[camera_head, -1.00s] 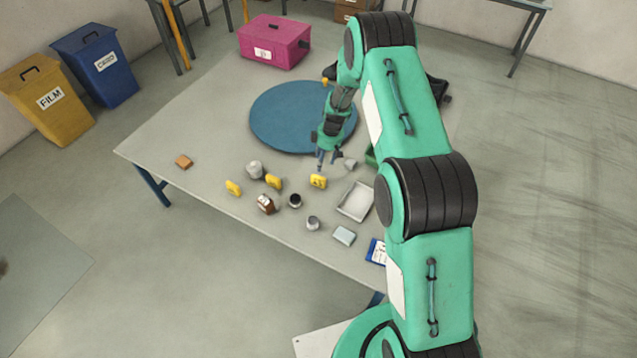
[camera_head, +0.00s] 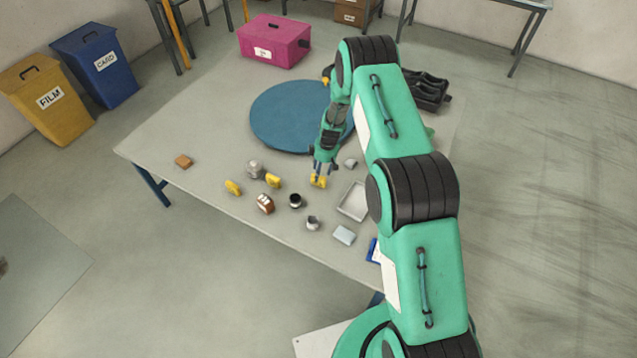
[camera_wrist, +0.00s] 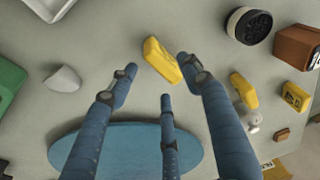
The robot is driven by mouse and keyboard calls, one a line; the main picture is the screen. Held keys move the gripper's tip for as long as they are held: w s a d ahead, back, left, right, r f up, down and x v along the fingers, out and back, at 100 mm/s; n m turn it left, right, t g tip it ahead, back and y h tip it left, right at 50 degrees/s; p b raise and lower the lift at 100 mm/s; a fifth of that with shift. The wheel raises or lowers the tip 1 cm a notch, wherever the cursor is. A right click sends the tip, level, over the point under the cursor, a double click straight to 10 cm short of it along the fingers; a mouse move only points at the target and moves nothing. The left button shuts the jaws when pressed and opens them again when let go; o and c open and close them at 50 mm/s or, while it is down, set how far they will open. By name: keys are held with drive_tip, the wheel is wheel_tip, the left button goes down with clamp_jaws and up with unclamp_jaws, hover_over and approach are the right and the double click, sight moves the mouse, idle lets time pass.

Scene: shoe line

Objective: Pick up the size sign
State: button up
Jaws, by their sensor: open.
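Several small yellow signs are on the table; I cannot tell from the print which one is meant. One yellow sign (camera_head: 319,182) stands right at my gripper (camera_head: 323,172). In the wrist view this yellow sign (camera_wrist: 160,62) lies just beyond and between the open fingertips of my gripper (camera_wrist: 157,70), with no clear grip on it. A second yellow sign (camera_head: 273,180) and a third yellow sign (camera_head: 233,187) stand to the left. In the wrist view they are at the right, one plain (camera_wrist: 243,90) and one with dark print (camera_wrist: 295,97).
A pale tray (camera_head: 352,201) is just right of the gripper, with a small grey piece (camera_head: 351,163) behind it. A black-topped tin (camera_head: 296,201), a brown box (camera_head: 265,204) and a grey cup (camera_head: 313,223) stand in front. A blue round mat (camera_head: 283,112) lies behind.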

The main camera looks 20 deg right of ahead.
drive_tip(key=shift+f, duration=0.1)
idle(0.3)
drive_tip(key=shift+w+a+f, duration=0.1)
drive_tip(key=shift+a+f, duration=0.05)
drive_tip(key=shift+f, duration=1.15)
drive_tip(key=shift+w+a+f, duration=0.1)
drive_tip(key=shift+a+f, duration=0.05)
drive_tip(key=shift+f, duration=1.1)
clamp_jaws()
drive_tip(key=shift+r, duration=0.1)
